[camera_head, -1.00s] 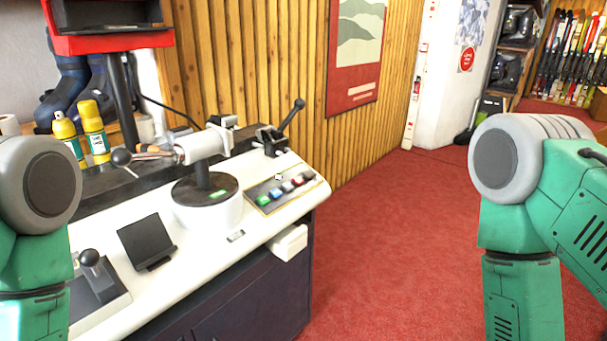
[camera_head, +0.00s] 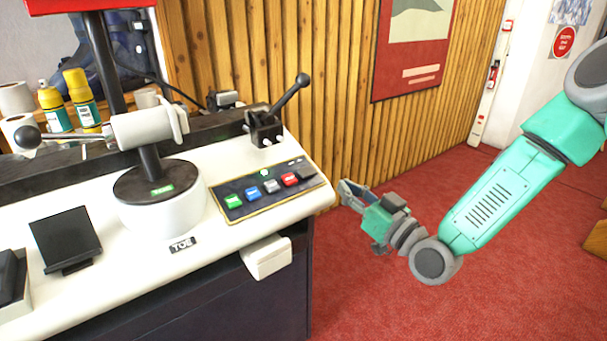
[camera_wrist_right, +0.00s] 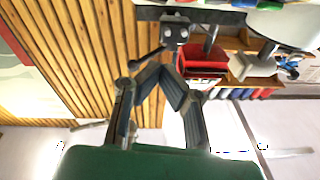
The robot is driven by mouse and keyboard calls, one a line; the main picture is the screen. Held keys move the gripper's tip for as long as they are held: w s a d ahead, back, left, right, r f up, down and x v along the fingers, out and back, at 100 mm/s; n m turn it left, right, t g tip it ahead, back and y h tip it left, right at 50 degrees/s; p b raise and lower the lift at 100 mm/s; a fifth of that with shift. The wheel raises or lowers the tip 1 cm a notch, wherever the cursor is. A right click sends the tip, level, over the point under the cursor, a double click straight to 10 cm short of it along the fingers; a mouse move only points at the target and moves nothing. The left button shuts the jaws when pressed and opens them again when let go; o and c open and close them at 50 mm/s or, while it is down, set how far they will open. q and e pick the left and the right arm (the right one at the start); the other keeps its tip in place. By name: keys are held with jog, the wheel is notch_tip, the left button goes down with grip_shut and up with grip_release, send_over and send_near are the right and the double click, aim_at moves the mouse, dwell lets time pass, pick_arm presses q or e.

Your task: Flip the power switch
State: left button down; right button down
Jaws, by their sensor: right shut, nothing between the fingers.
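A dark control panel (camera_head: 265,190) lies at the bench's right end, with green, blue, grey and red buttons and a small green lamp (camera_head: 264,172). Small light marks or switches (camera_head: 295,162) at its back edge are too small to make out, so I cannot tell which part is the power switch. A black lever (camera_head: 290,95) rises from a bracket behind the panel; the bracket (camera_wrist_right: 175,32) shows upside down in the right wrist view. My right gripper (camera_head: 343,190) is shut and empty, just right of the bench's end, apart from the panel. My left gripper is out of view.
The white bench top (camera_head: 100,270) carries a round-based device (camera_head: 160,210) and a black tilted plate (camera_head: 66,238). A white box (camera_head: 267,257) juts from the bench front. The slatted wall (camera_head: 330,100) stands behind. Red carpet (camera_head: 370,300) right of the bench is clear.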

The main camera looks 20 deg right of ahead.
aim_at(307, 172)
dwell(0.3)
jog(key=b+x, duration=0.2)
jog(key=x, duration=0.8)
jog(key=shift+f, duration=0.15)
jog(key=f, duration=0.1)
jog(key=b, duration=0.1)
jog(key=f, duration=0.1)
jog(key=shift+w+a+f, duration=0.3)
jog(key=shift+a+f, duration=0.05)
jog(key=shift+a, duration=0.05)
jog(key=shift+w+a+f+b, duration=0.1)
jog(key=shift+w+f+b, duration=0.1)
jog(key=shift+f+b, duration=0.25)
